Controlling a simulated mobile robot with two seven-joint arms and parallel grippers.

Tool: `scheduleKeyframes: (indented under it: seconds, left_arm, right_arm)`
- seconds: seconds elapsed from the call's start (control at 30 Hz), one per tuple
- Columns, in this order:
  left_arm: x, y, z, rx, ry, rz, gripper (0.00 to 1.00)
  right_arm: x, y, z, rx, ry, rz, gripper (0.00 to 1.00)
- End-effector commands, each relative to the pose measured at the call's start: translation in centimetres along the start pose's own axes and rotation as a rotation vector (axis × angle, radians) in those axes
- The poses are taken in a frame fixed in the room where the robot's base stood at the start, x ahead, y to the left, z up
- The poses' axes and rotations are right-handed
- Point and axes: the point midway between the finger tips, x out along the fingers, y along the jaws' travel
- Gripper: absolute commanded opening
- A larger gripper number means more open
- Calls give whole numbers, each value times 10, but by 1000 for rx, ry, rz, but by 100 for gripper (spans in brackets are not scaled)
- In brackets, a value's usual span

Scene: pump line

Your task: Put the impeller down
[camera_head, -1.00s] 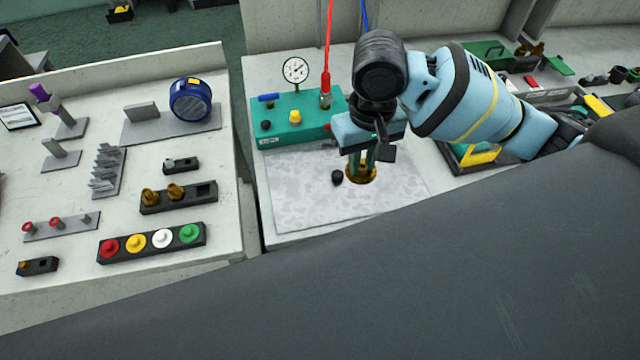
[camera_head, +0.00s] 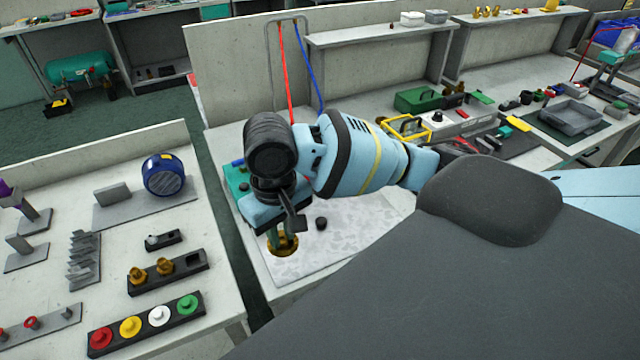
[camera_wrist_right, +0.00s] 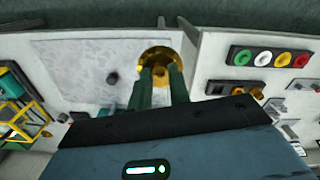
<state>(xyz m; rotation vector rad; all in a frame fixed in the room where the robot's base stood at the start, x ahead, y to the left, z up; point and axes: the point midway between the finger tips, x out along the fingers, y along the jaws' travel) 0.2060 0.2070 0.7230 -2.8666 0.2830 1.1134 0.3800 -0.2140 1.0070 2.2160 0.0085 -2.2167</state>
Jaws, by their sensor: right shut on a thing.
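My right gripper (camera_head: 279,238) points down over the left part of a pale mottled mat (camera_head: 330,240). It is shut on the brass impeller (camera_head: 289,250), a round gold-coloured part, partly hidden by the fingers. In the right wrist view, the impeller (camera_wrist_right: 158,54) sits between the green fingertips (camera_wrist_right: 159,84), near the mat's edge. I cannot tell whether it touches the mat or hangs just above it. My left gripper is not in view.
A small black knob-like part (camera_head: 321,223) stands on the mat right of the impeller. A green test box (camera_head: 236,182) is behind, partly hidden by my arm. A gap separates this bench from the left table with its black button strip (camera_head: 146,326).

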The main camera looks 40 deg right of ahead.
Motion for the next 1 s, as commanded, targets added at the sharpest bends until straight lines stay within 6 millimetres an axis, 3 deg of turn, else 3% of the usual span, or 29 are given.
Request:
scheduleKeyframes:
  seconds: [0.17, 0.7, 1.0]
  left_arm:
    - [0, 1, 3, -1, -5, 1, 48]
    - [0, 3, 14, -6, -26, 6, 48]
    - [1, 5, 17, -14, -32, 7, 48]
  right_arm:
    - [13, 8, 3, -125, -3, 1, 0]
    - [83, 60, 33, -1073, -4, -2, 0]
    - [107, 80, 50, -1487, -2, -1, 0]
